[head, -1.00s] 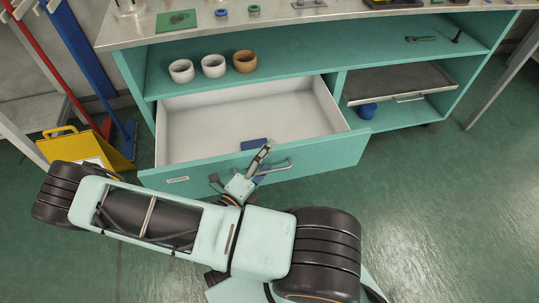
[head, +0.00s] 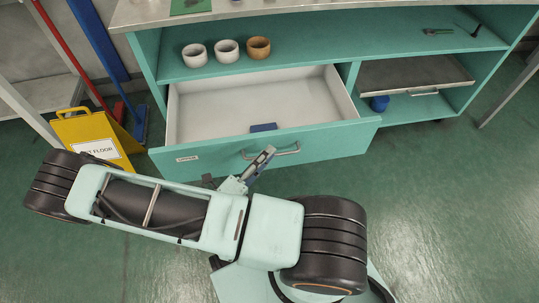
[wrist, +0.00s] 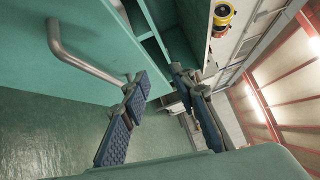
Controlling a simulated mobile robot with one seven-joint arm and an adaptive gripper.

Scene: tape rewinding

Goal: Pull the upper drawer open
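The upper drawer (head: 262,147) of the teal cabinet stands well out from the cabinet, its pale inside showing. A blue block (head: 263,127) lies inside near the drawer front. The bar handle (head: 285,153) on the front is partly hidden by my gripper (head: 262,160) in the head view. In the wrist view my gripper (wrist: 158,80) is open, with a gap between its two padded fingers and nothing between them. The handle (wrist: 85,60) lies outside the fingers, to the left, beside the left finger.
Two white cups (head: 210,53) and a tan cup (head: 258,47) stand on the shelf above. A lower tray (head: 415,75) and a blue object (head: 380,103) are at right. A yellow floor sign (head: 92,140) stands left. The floor right of my arm is clear.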

